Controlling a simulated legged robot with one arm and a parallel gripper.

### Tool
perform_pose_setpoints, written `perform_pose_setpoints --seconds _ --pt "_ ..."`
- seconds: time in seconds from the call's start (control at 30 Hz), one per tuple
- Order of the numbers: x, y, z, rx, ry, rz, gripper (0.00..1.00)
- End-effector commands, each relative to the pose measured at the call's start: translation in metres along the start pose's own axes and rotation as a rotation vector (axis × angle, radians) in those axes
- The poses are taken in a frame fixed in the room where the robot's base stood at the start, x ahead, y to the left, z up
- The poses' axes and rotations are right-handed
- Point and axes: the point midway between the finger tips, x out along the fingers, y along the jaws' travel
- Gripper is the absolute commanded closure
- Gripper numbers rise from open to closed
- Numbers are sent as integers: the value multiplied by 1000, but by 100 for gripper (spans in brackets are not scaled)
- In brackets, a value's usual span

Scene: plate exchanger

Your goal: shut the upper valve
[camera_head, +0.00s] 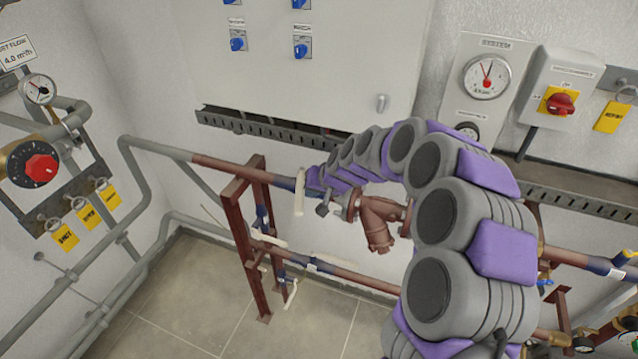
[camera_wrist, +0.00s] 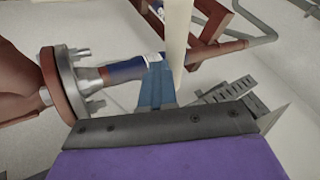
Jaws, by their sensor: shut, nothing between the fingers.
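The upper valve sits on the upper pipe, and its cream lever (camera_head: 299,192) stands roughly upright in the head view, crossing the pipe's line. In the wrist view the lever (camera_wrist: 176,38) rises in front of the pipe, close beyond my gripper. A blue part (camera_wrist: 155,88) shows at its foot, partly hidden by the gripper's dark edge. My gripper (camera_head: 313,180) is at the end of my purple and grey arm, just right of the lever. It is shut and empty. In the wrist view my gripper (camera_wrist: 165,125) fills the bottom; contact with the lever cannot be told.
A brown strainer (camera_head: 378,222) and flange (camera_wrist: 62,85) are beside the gripper. A red-brown frame (camera_head: 240,225) carries the pipes. Other cream levers (camera_head: 290,295) are lower down. A grey cabinet (camera_head: 300,85) and cable tray (camera_head: 270,128) are behind. Tiled floor (camera_head: 190,300) is open at lower left.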

Motion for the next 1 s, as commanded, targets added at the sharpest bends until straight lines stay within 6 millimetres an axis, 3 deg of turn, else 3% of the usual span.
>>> perform_pose_setpoints --seconds 0.3,1.0 --pt "12 -29 6 141 74 80 100" --pt "17 -37 6 140 72 75 100"
